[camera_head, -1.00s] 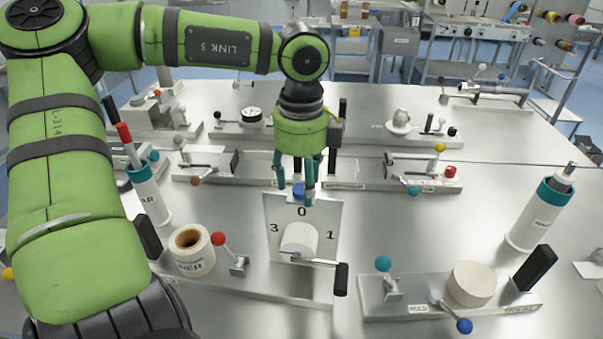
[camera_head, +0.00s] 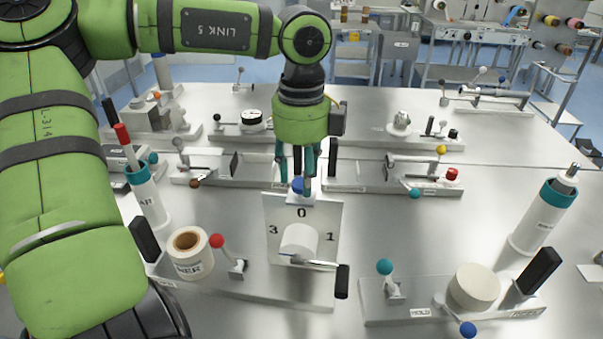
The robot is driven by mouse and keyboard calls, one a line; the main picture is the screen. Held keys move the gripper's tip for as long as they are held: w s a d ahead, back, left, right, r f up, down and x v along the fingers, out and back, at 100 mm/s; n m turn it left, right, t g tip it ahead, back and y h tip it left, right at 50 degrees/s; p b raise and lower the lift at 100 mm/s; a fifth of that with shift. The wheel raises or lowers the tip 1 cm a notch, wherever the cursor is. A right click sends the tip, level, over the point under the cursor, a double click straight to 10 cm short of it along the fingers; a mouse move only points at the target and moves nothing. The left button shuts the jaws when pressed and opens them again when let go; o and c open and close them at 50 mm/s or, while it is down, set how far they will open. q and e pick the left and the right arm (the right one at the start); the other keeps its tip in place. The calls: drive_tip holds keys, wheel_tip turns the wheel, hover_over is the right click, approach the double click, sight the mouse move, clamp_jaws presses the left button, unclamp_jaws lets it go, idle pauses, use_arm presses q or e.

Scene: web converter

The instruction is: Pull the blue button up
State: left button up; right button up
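The blue button (camera_head: 298,185) sits at the top of an upright grey dial plate (camera_head: 328,214) marked 0, 1 and 3. The plate stands on a metal bench fixture, with a white round knob (camera_head: 299,240) on its front. My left gripper (camera_head: 296,188) points straight down over the plate, with its teal fingers on either side of the button. It appears closed on the button, though the contact is small and partly hidden. A pale part shows just under the button. My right gripper is not in view.
A red-ball lever (camera_head: 217,241) and a labelled roll (camera_head: 188,252) stand left of the plate. A black-handled lever (camera_head: 342,281) sticks out below it. A teal-ball lever (camera_head: 385,267) and white disc (camera_head: 474,287) are at right. Fixtures line the bench behind.

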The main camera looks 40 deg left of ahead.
sight(301, 184)
use_arm(q)
drive_tip(key=shift+s, duration=0.1)
wheel_tip(301, 184, up, 12)
idle(0.7)
drive_tip(key=shift+d, duration=0.1)
idle(0.4)
